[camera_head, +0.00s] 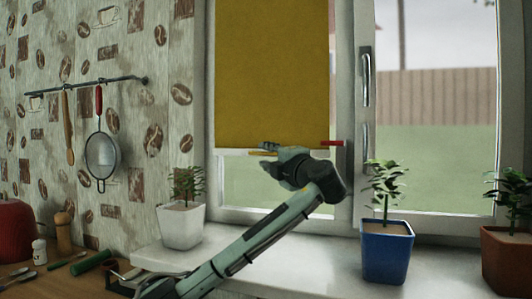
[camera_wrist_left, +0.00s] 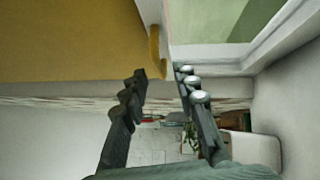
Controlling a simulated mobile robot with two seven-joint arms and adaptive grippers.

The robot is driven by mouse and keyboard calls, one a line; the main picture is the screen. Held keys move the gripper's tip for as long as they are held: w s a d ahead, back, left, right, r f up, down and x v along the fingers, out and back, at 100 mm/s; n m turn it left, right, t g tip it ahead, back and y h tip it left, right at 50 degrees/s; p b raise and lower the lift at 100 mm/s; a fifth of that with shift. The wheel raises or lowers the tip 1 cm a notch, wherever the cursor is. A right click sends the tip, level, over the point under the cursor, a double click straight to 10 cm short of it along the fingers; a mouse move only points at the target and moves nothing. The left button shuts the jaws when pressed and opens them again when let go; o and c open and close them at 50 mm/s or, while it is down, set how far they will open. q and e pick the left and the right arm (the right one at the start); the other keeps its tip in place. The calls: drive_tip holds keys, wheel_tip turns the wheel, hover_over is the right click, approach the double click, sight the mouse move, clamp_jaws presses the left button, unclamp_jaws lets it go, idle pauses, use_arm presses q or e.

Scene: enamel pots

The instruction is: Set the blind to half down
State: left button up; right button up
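The mustard-yellow blind (camera_head: 270,75) covers the upper part of the left window pane, with its lower edge just above my left gripper (camera_head: 268,160). A small yellow tab (camera_head: 261,153) shows beside the fingers, and a red tab (camera_head: 332,143) sits at the right near the frame. In the left wrist view the blind (camera_wrist_left: 70,40) fills the upper left. A curved yellow piece (camera_wrist_left: 155,50) lies just beyond the fingertips. My right gripper is not in view.
On the sill (camera_head: 320,254) stand a white potted plant (camera_head: 181,226), a blue pot (camera_head: 387,252) and a brown pot (camera_head: 507,262). A utensil rail (camera_head: 85,86) hangs on the left wall. A counter with small items is at lower left.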

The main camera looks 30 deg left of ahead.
use_arm(q)
drive_tip(key=shift+w+a, duration=0.4)
drive_tip(key=shift+a, duration=0.15)
clamp_jaws()
